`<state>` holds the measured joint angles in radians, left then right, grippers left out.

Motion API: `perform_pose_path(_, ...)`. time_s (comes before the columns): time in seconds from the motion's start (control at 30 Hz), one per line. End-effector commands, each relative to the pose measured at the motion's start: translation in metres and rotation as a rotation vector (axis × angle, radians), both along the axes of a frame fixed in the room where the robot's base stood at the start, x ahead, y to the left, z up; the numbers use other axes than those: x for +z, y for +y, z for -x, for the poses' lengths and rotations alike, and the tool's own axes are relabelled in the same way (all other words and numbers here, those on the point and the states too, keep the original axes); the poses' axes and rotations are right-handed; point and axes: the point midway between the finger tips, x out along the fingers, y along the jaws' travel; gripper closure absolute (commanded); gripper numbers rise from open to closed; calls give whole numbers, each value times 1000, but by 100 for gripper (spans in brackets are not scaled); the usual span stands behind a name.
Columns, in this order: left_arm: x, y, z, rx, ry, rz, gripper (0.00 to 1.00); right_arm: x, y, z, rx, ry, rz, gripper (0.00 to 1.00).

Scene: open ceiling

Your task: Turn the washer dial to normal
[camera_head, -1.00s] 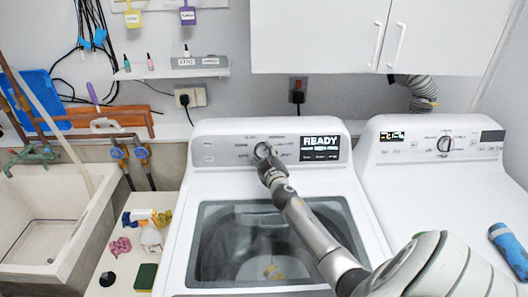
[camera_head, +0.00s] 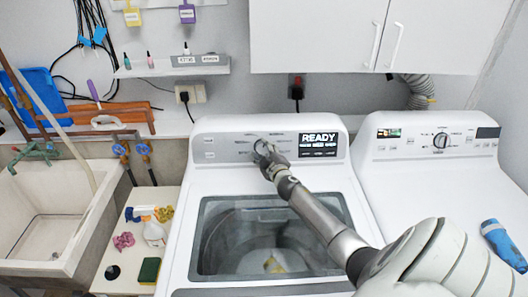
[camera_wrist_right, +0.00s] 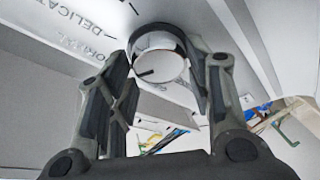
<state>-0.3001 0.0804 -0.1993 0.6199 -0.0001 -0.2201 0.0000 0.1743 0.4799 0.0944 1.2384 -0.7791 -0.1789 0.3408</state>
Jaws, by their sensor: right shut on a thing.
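The washer (camera_head: 225,175) stands in the middle with its round dial (camera_head: 262,147) on the back control panel. My right gripper (camera_head: 266,157) reaches up to the panel and is shut on the dial, hiding part of it. In the right wrist view the silver dial (camera_wrist_right: 159,57) sits between the two fingers of the gripper (camera_wrist_right: 165,75). A short dark mark shows on the dial's face, pointing toward the left. The printed words "DELICATE" and, partly cut, "NORMAL" are on the panel left of the dial there. The display (camera_head: 319,145) reads "READY". My left gripper is not in view.
A second white machine (camera_head: 415,170) with its own dial (camera_head: 440,140) stands on the right, with a blue cylinder (camera_head: 503,245) on top. A sink (camera_head: 45,225) is at left. Cabinets (camera_head: 330,35) hang above.

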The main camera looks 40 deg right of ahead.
Motion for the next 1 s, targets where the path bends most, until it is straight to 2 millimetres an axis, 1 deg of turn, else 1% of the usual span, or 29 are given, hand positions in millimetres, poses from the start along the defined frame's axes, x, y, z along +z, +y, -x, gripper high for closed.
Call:
perform_pose_path(0.07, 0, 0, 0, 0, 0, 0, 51, -2, 0, 0, 0, 3, 0, 77)
perform_pose_path(0.1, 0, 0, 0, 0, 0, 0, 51, -2, 0, 0, 0, 3, 0, 49)
perform_pose_path(0.23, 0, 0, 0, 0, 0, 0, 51, -1, 0, 0, -1, 2, -1, 32)
perform_pose_path(0.27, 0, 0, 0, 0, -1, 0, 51, -1, 0, 0, -1, 2, -1, 31)
perform_pose_path(0.53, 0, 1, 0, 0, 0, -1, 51, 0, 0, 0, -1, 0, -1, 31)
perform_pose_path(0.67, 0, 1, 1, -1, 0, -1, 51, 0, 1, 3, 0, 0, 0, 31)
perform_pose_path(0.87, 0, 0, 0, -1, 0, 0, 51, 2, 9, 22, 1, 1, 0, 31)
perform_pose_path(1.0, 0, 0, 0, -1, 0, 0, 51, 5, 18, 43, 1, 2, 0, 31)
